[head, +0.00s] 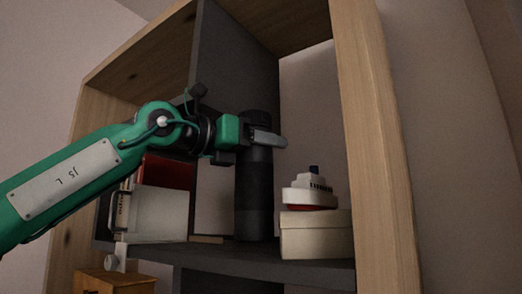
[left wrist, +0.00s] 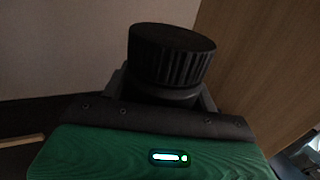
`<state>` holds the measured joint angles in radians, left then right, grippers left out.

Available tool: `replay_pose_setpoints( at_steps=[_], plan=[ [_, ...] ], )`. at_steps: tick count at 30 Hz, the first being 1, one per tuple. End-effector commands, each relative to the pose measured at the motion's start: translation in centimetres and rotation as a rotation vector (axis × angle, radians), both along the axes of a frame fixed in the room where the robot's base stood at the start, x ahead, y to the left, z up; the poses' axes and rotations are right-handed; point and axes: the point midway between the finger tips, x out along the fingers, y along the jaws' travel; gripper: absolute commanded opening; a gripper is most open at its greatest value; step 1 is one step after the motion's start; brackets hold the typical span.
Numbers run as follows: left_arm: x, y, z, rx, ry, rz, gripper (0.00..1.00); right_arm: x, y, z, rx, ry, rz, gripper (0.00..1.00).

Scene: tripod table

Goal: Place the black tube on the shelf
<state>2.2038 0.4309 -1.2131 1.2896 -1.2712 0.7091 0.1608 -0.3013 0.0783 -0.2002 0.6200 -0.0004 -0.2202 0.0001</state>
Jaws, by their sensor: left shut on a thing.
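The black tube (head: 256,195) stands upright in the right compartment of the shelf (head: 215,252), with its lower end at the dark shelf board. I cannot tell for certain whether it rests on the board. My left gripper (head: 266,138) is shut on the tube's upper part, reaching in from the left. In the left wrist view the tube's ribbed black cap (left wrist: 172,55) rises between the fingers, and the fingers are mostly hidden behind the green gripper body. My right gripper is in neither view.
A toy ship (head: 309,192) sits on a cream box (head: 316,236) just right of the tube. A light-coloured binder or box (head: 160,213) and a red item (head: 168,171) stand on the left. A dark divider (head: 207,70) and the wooden right side panel (head: 375,150) bound the space.

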Motion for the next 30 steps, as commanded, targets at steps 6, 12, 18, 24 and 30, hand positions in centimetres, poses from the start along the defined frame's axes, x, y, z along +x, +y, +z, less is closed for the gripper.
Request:
replay_pose_setpoints(
  at_steps=[6, 12, 18, 24, 30],
  plan=[
    [0.0, 0.1, -1.4, -0.001, -0.001, 0.001, 0.04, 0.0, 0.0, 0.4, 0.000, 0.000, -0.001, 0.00],
    [0.0, 0.1, -1.5, -0.002, -0.001, 0.001, 0.04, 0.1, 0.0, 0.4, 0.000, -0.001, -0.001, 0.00],
    [0.0, 0.1, -1.9, 0.000, 0.000, 0.001, 0.63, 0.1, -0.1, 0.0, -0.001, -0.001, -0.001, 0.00],
    [0.0, 0.1, -1.8, 0.000, 0.000, 0.001, 0.81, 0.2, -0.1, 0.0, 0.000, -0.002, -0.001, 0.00],
    [0.0, 0.1, -1.7, 0.000, 0.000, 0.001, 0.81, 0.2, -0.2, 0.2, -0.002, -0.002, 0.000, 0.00]
  ],
)
